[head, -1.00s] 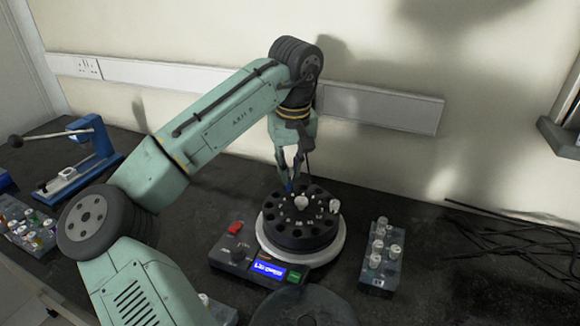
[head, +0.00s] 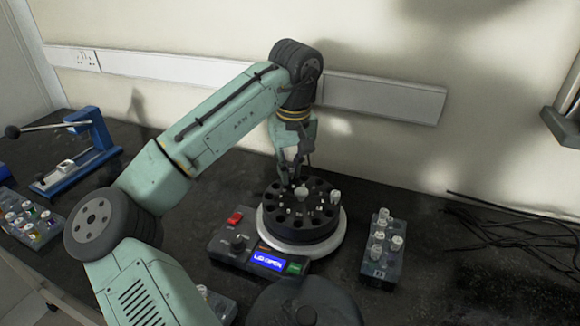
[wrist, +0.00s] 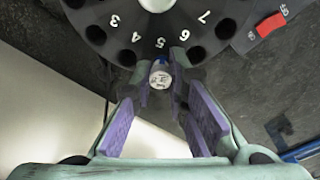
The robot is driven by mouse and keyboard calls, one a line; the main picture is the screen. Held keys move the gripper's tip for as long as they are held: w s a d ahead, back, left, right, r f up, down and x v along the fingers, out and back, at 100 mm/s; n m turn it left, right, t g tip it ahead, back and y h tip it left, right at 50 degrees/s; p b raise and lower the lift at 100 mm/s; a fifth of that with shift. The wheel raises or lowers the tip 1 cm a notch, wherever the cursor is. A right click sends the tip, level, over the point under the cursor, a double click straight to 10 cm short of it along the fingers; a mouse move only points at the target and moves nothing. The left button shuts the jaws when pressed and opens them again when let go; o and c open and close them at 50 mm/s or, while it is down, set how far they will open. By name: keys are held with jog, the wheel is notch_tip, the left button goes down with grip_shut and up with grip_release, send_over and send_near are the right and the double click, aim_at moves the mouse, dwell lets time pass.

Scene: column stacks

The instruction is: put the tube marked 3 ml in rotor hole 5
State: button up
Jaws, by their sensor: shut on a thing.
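The dark rotor (head: 277,222) sits in the centrifuge, its numbered holes facing up; the rotor (wrist: 158,22) fills the top of the wrist view, with numbers 3 to 7 readable. My gripper (wrist: 161,92) is shut on a white-capped tube (wrist: 160,77) with some blue at its far side. The tube is in line with the number 5 and covers that hole. I cannot tell how deep it sits or read its cap marking. In the head view my gripper (head: 291,180) is low at the rotor's back edge, and the tube is not clear there.
Another capped tube (head: 335,197) stands in the rotor's right side, near the central knob (head: 301,194). The display (head: 267,261) reads LID OPEN. A tube rack (head: 381,262) stands right, another rack (head: 30,222) far left, beside a blue press (head: 90,150).

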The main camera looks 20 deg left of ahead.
jog(key=o, duration=0.7)
jog(key=shift+o, duration=0.2)
jog(key=o, duration=0.3)
jog(key=shift+o, duration=0.2)
jog(key=shift+r, duration=0.1)
jog(key=shift+r+p, duration=2.55)
jog(key=shift+r, duration=0.4)
